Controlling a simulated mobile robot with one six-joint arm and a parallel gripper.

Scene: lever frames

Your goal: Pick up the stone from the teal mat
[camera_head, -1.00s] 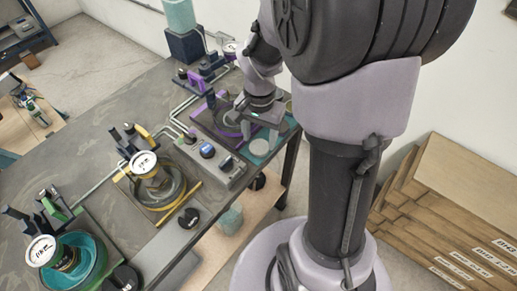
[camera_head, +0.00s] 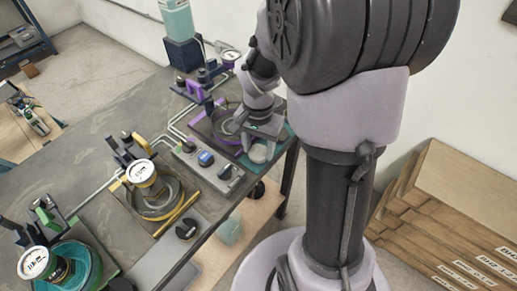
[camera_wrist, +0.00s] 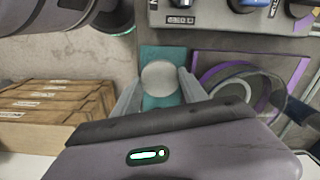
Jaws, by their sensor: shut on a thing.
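The stone (camera_wrist: 160,77) is a pale grey, round, flat-looking piece over the teal mat (camera_wrist: 163,53) in the wrist view. It also shows in the head view (camera_head: 260,153), at the table's right edge, with part of the teal mat (camera_head: 284,137) beside it. My gripper (camera_wrist: 162,80) has one finger on each side of the stone and is shut on it. In the head view my gripper (camera_head: 260,144) points down at that corner. I cannot tell whether the stone is clear of the mat.
A purple-edged panel with a round ring (camera_wrist: 240,87) lies close right of the mat in the wrist view. A grey control box (camera_head: 208,165) with knobs stands nearby. Gauges (camera_head: 140,172) and a bottle (camera_head: 177,18) stand along the table.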

